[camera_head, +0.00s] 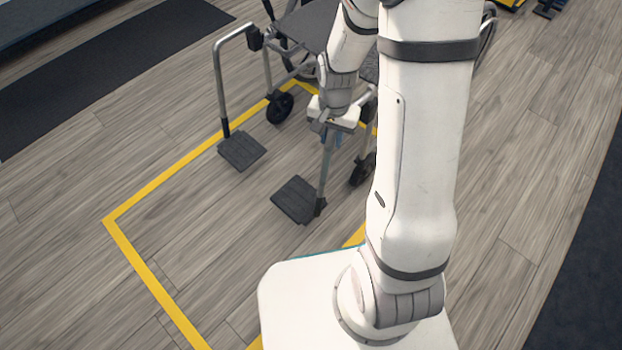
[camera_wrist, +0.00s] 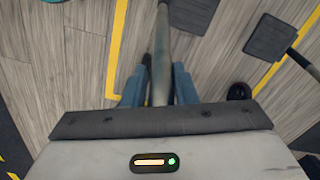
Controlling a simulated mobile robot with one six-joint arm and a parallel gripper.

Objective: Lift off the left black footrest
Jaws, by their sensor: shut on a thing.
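The left black footrest has a dark plate (camera_head: 298,198) on a grey tube (camera_head: 325,172), low in front of the wheelchair. My gripper (camera_head: 331,137) is shut on this tube above the plate. In the wrist view, the tube (camera_wrist: 163,35) runs between my gripper's blue fingers (camera_wrist: 160,85), and the plate (camera_wrist: 190,12) shows at the top. The tube's upper end is hidden behind my gripper and arm, so I cannot tell whether it is still joined to the chair. The other footrest (camera_head: 242,150) hangs from its bent tube on the picture's left.
The wheelchair (camera_head: 306,25) stands at the back, partly behind my arm. Its small front wheels (camera_head: 280,108) are near the footrests. Yellow floor lines (camera_head: 155,285) frame the area. A dark mat (camera_head: 115,65) lies at the upper left. Open wooden floor lies left and front.

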